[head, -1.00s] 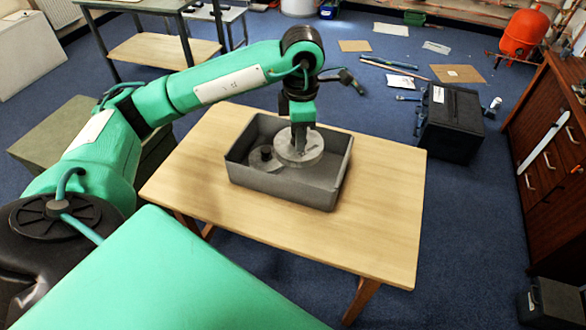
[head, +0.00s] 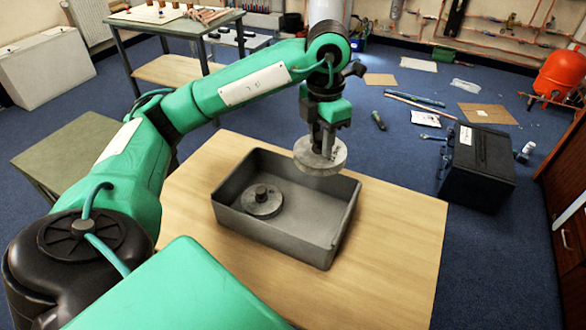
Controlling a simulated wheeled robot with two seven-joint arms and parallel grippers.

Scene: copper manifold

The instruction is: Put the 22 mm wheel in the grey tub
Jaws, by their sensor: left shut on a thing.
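The grey tub (head: 300,238) stands on the wooden table. A grey disc-shaped wheel (head: 262,203) with a dark raised hub lies inside it, toward the left. My left gripper (head: 322,142) is shut on a second, larger-looking pale grey wheel (head: 320,157). It holds this wheel above the tub's back rim, clear of the tub floor. I cannot read a size on either wheel. My right gripper is not in view.
The wooden table (head: 400,250) is bare around the tub. A black case (head: 476,165) stands on the blue floor to the right. Flat sheets, rods and small items lie on the floor behind. A green-framed bench (head: 180,22) stands at the back left.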

